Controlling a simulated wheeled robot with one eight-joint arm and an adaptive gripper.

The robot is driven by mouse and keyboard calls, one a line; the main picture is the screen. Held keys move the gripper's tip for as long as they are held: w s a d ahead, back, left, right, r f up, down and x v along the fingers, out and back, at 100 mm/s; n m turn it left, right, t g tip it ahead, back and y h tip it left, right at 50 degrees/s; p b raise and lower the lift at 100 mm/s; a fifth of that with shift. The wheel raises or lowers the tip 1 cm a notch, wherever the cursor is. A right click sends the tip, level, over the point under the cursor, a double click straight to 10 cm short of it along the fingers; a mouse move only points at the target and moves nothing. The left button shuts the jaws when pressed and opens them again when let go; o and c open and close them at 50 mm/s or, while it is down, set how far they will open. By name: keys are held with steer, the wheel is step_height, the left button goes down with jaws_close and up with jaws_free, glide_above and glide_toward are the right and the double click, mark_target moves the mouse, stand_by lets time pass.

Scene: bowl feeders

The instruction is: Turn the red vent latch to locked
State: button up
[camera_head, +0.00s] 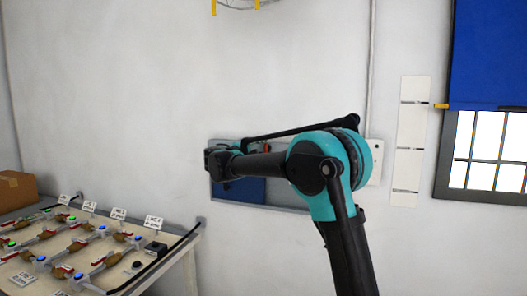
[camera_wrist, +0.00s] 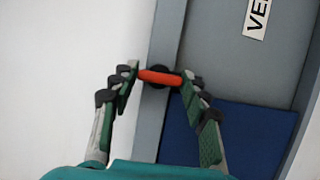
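The red vent latch (camera_wrist: 160,77) is a short red bar on a dark round pivot, set on the grey frame (camera_wrist: 172,30) of the vent panel. It lies nearly crosswise in the wrist view. My gripper (camera_wrist: 161,82) is open, with one finger near each end of the bar; I cannot tell whether either finger touches it. In the head view my arm reaches across the grey and blue vent panel (camera_head: 240,190) on the wall. My gripper (camera_head: 212,160) is at the panel's left side there, and the latch cannot be made out clearly.
A partly cut-off label (camera_wrist: 256,18) and a blue area (camera_wrist: 250,135) show on the panel. A table (camera_head: 190,245) with several valves and pipes stands at lower left, with a cardboard box (camera_head: 17,188) behind. A barred window (camera_head: 490,150) is at right.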

steer(key=o, duration=0.4)
steer(key=shift+c, duration=0.2)
steer(key=v, duration=1.2)
